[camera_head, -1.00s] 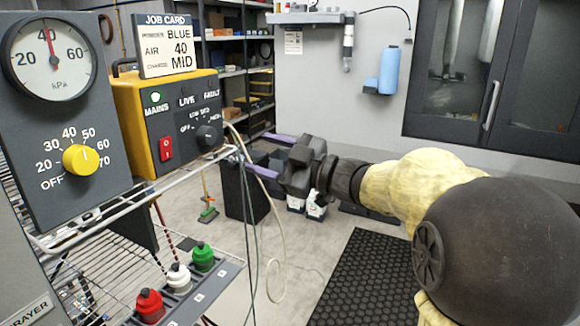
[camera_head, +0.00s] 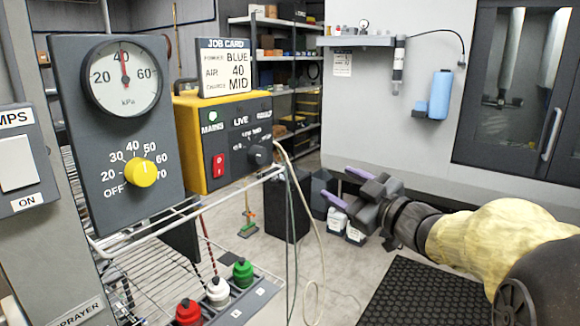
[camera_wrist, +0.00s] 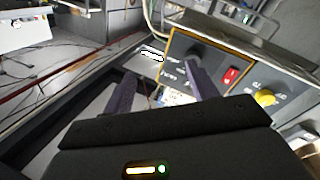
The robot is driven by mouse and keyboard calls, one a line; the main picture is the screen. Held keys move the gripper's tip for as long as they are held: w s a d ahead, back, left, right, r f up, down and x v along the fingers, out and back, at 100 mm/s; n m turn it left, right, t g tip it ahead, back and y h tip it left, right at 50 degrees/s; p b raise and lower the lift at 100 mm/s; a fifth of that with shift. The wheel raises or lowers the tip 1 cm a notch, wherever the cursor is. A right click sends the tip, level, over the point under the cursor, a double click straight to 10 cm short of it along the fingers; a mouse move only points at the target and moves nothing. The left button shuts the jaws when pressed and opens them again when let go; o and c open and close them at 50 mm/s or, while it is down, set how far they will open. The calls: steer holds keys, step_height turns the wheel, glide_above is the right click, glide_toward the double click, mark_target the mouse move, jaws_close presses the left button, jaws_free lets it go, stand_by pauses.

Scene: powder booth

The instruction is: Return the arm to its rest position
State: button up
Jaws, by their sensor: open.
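My gripper (camera_head: 345,188) is in the middle right of the head view, with its two purple fingers apart and nothing between them. My arm reaches in from the lower right, in a pale yellow cover. In the wrist view the purple fingers of my gripper (camera_wrist: 160,92) also stand apart and empty. Past them lies the yellow powder control box (camera_wrist: 225,75) with its red switch. In the head view this control box (camera_head: 186,150) stands on the wire rack to the left, clear of my gripper.
A grey gauge panel (camera_head: 90,190) with a yellow knob stands at left. Red, white and green bottles (camera_head: 217,290) sit on the rack's low shelf. A dark bin (camera_head: 288,210) stands behind the hanging hoses. A black mat (camera_head: 425,292) lies on open floor. A dark-framed booth (camera_head: 515,150) stands at right.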

steer(key=s+d+f+m+g+h+p, duration=0.25)
steer(key=f+m+h, duration=0.25)
steer(key=f, duration=0.3)
steer(key=s+d+f+m+g+h+p, duration=0.1)
steer(key=d+f+m+g+h, duration=0.15)
steer(key=f+m+h, duration=0.45)
steer(key=s+a+f+g, duration=0.1)
steer(key=s+f+g, duration=0.3)
steer(key=s, duration=0.4)
steer(key=s+a+f+g+y+p, duration=0.1)
steer(key=s+a+f+g, duration=0.1)
steer(key=s+f, duration=0.5)
steer(key=shift+s+a+m+g, duration=0.15)
steer(key=shift+s+m+g, duration=0.25)
steer(key=shift+s+g, duration=0.45)
steer(key=shift+w, duration=0.2)
